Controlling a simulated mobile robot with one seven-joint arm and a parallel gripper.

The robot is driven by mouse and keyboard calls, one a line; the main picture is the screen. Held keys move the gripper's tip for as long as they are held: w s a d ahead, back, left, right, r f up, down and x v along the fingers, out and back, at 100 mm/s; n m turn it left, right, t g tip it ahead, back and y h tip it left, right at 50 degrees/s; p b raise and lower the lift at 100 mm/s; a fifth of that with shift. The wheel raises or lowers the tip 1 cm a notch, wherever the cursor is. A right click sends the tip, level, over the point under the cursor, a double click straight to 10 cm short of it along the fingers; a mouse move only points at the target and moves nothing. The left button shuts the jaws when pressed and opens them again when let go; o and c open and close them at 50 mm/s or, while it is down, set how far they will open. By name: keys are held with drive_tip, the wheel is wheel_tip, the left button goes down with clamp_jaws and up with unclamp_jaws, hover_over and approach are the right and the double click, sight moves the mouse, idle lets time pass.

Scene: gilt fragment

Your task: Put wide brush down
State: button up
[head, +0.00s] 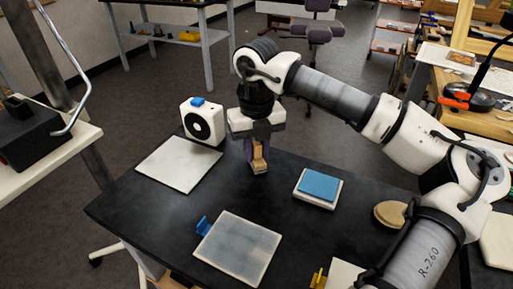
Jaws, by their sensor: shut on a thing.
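The upper part of the brush is hidden by the gripper. The brush is upright, and its lower end is at or just above the table top; I cannot tell whether it touches.
The black table (150,208) holds a pale flat board (180,164), a white box with a black disc (203,122), a blue pad (319,184) on a white block, a grey-white flat panel (238,248), a blue clip (203,225) and a round tan disc (389,214).

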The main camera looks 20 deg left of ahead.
drive_tip(key=shift+f, duration=0.2)
drive_tip(key=o, duration=0.9)
drive_tip(key=shift+r, duration=0.1)
wheel_tip(320, 180, up, 12)
drive_tip(key=shift+r, duration=0.15)
